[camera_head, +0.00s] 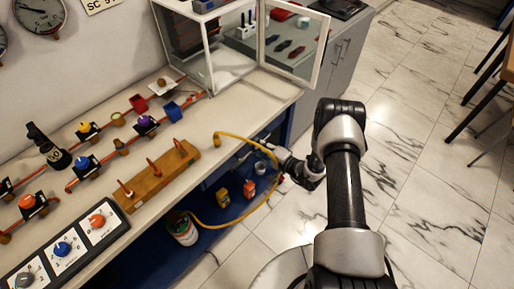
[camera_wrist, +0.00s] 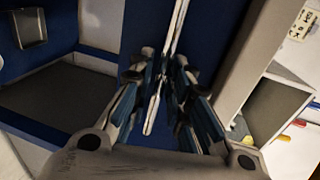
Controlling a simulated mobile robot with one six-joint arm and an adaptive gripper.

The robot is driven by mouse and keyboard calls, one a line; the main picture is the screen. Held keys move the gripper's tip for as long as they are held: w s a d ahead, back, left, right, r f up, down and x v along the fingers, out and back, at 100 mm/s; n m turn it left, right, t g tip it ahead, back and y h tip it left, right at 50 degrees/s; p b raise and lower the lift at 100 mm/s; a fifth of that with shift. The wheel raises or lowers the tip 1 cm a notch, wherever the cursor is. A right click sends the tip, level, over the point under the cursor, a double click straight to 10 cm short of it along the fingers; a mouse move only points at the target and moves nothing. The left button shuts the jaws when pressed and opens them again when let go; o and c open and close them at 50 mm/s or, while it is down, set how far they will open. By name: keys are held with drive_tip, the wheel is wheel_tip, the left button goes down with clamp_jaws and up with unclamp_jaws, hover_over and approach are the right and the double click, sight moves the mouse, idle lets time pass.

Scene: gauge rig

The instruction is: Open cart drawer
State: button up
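My gripper (camera_wrist: 164,58) shows in the wrist view with its fingers on either side of a thin light bar (camera_wrist: 178,22), which looks like a handle. The bar runs along a dark blue panel (camera_wrist: 142,20), apparently the drawer front. The fingertips are close to the bar, but I cannot tell whether they touch or clamp it. In the head view my gripper (camera_head: 268,141) is by the front edge of the bench, small and dark. The handle and drawer cannot be made out clearly there.
The bench (camera_head: 205,150) holds a wooden block with hooks and several knobs. A yellow hose (camera_head: 272,190) loops beside my gripper. Below are orange devices (camera_head: 248,189) and a bucket (camera_head: 183,229). A glass cabinet door (camera_head: 293,45) stands open. The marble floor (camera_head: 425,130) at right is free.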

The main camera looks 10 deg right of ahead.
drive_tip(key=shift+w+a, duration=0.1)
drive_tip(key=shift+w, duration=0.1)
drive_tip(key=shift+c, duration=0.2)
clamp_jaws()
idle(0.4)
